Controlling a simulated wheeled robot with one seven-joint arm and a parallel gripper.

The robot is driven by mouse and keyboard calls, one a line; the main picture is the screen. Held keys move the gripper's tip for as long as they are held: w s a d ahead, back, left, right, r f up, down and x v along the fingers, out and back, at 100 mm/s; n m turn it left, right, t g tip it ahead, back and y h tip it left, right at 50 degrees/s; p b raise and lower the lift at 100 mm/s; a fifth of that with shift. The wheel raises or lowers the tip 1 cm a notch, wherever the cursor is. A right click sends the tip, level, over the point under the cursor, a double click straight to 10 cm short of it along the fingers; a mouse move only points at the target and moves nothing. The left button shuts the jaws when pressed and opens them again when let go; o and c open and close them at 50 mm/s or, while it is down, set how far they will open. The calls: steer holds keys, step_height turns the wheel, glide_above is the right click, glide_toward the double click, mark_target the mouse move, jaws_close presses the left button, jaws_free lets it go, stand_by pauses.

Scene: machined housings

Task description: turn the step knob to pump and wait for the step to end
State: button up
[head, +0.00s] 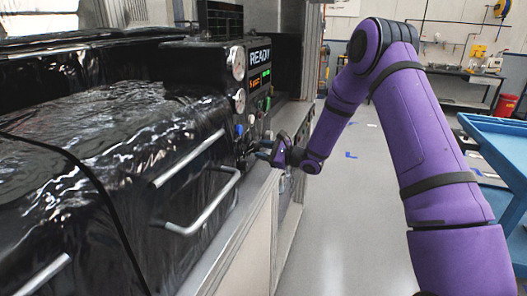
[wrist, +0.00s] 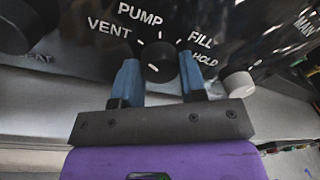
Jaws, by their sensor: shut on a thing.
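The step knob (wrist: 159,60) is a round black knob in the wrist view. White labels VENT, PUMP, FILL and HOLD are printed around it, with PUMP above it. My gripper (wrist: 159,72) has its two blue fingers on either side of the knob, shut on it. A small pale mark shows on the knob's face, but I cannot tell for sure which label it points to. In the head view my gripper (head: 265,150) is at the machine's control panel, and the knob is hidden there.
A pale grey knob (wrist: 238,84) sits right of my fingers, and another black knob is at the upper left. Round gauges (head: 237,62) and metal handles (head: 205,205) line the black machine. A blue cart (head: 500,140) stands at the right. The floor between is open.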

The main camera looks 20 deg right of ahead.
steer(key=m, duration=0.4)
steer(key=shift+d, duration=0.1)
steer(key=shift+m+g, duration=0.4)
steer(key=shift+m, duration=1.3)
steer(key=o, duration=0.9)
steer(key=v, duration=1)
steer(key=shift+s+d+r, duration=0.2)
steer(key=shift+s, duration=0.1)
